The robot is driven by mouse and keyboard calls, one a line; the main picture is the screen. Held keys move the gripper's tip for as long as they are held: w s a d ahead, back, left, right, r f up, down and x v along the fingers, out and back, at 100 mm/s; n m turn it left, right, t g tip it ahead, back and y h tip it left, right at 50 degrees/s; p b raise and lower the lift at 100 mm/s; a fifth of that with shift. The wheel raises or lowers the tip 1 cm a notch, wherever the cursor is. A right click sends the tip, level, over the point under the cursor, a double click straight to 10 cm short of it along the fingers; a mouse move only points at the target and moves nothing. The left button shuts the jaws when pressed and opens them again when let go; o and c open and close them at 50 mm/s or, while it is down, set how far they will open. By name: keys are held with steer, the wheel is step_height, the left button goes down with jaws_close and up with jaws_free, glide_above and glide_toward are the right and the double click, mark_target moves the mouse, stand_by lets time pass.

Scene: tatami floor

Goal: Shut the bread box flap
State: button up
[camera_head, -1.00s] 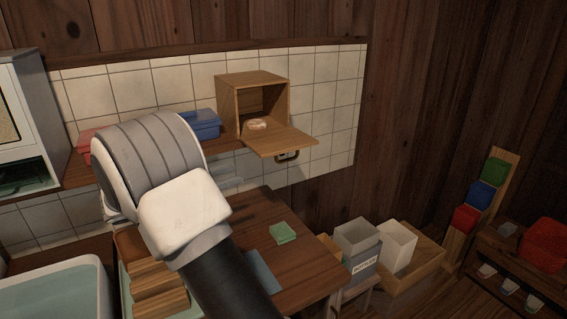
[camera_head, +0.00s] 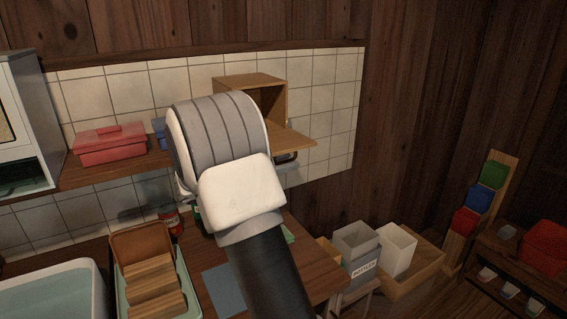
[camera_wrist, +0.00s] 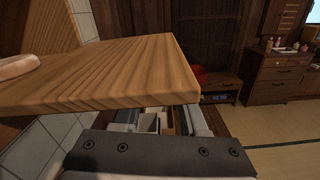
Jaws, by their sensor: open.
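The wooden bread box (camera_head: 250,84) stands on the wall shelf, partly hidden behind my arm in the head view. Its flap (camera_head: 298,141) is down, sticking out about level. A dark handle (camera_head: 286,157) shows under the flap's front. In the wrist view the flap (camera_wrist: 110,72) fills the upper left, with a bread roll (camera_wrist: 18,66) at its left edge. My gripper (camera_wrist: 160,150) is open, at the bottom of the wrist view, below the flap's edge. Its fingertips are not clearly seen, and I cannot tell whether it touches the flap. In the head view my arm hides it.
A red lidded box (camera_head: 108,146) and a partly hidden blue box (camera_head: 159,131) stand on the shelf left of the bread box. Below are a tray with a wooden rack (camera_head: 152,285) and a blue mat (camera_head: 224,287). Grey and white bins (camera_head: 356,247) stand lower right.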

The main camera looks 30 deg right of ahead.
steer(key=shift+c, duration=0.2)
jaws_close()
steer(key=shift+f, duration=0.1)
stand_by(1.1)
